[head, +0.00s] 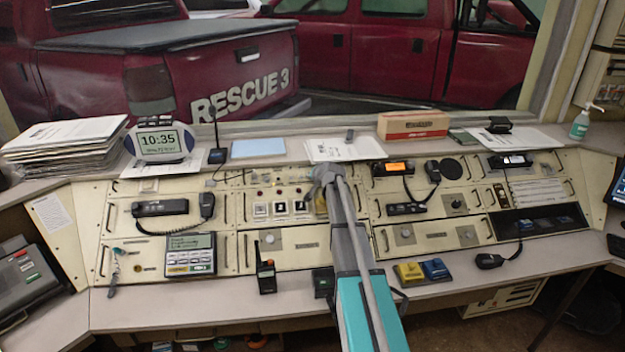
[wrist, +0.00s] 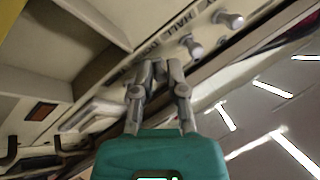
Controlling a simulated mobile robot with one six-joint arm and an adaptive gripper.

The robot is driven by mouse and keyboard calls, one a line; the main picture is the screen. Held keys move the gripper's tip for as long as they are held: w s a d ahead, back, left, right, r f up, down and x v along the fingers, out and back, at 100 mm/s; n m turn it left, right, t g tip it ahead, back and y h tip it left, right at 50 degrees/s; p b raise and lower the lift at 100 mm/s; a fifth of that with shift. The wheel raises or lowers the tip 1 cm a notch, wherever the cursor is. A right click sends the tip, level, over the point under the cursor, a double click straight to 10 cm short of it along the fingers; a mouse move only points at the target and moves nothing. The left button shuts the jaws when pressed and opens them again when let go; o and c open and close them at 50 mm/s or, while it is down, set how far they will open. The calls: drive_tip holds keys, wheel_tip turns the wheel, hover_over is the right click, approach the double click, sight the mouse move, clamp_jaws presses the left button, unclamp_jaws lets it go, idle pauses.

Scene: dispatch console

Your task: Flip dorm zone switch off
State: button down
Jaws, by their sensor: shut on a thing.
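My gripper (wrist: 158,72) is at a cream console panel (wrist: 110,95) in the wrist view. Its two fingers are close together on a small switch lever, which they mostly hide. A label beside the fingertips is too covered and blurred to read, so I cannot confirm that this is the dorm switch. Two more pale levers, a nearer one (wrist: 193,47) and a farther one (wrist: 229,19), stick out in the same row, with a label reading HALL beside them. In the head view my gripper (head: 322,180) is at the middle of the console, and my arm hides the switches there.
Papers (head: 343,149) and a cardboard box (head: 413,125) lie on the ledge above the panels. A handheld radio (head: 266,277) stands on the desk, left of my arm. Yellow (head: 409,272) and blue (head: 435,269) items lie to its right. Much of the desk front is clear.

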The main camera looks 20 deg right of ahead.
drive_tip(key=c, duration=0.7)
unclamp_jaws()
drive_tip(key=shift+r, duration=0.2)
